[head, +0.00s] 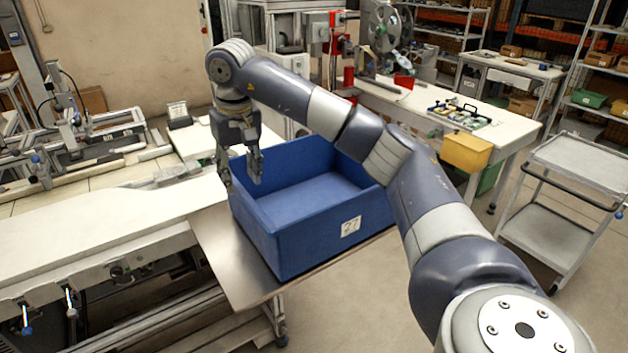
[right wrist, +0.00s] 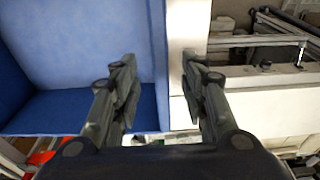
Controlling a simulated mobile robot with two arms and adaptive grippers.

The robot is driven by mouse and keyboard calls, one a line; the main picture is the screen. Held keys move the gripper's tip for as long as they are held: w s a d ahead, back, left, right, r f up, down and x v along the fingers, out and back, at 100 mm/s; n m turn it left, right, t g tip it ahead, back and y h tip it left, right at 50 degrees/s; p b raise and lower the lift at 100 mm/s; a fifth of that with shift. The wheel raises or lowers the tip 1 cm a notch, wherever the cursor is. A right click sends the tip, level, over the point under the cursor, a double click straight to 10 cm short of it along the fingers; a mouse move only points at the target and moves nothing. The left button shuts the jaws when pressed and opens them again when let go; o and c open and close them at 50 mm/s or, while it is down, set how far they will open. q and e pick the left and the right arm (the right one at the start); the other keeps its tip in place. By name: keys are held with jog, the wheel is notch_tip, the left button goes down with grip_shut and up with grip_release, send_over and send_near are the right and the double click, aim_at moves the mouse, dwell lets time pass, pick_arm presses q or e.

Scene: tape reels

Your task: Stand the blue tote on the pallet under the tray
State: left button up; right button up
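The blue tote (head: 300,245), with a white label marked 27, stands upright and looks empty on a flat metal tray (head: 212,245) at the end of the white bench. My right gripper (head: 241,184) is above the tote's left wall and points down, one finger on each side of it. In the right wrist view, my right gripper (right wrist: 159,62) is open, with the edge of the tote (right wrist: 85,40) between its fingers. I cannot tell whether they touch it. I see no pallet in either view. My left gripper is not in view.
A white bench (head: 95,215) runs left of the tote. A grey cart (head: 575,165) stands at the right, and a white table (head: 425,105) with a yellow bin (head: 466,153) is behind. The floor (head: 350,310) in front of the tray is clear.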

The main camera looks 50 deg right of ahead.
aim_at(243, 191)
notch_tip(243, 191, down, 5)
jog(key=shift+w+f+p, duration=0.15)
jog(key=shift+p, duration=0.9)
jog(key=shift+f, duration=0.2)
grip_shut()
jog(key=shift+r, duration=0.15)
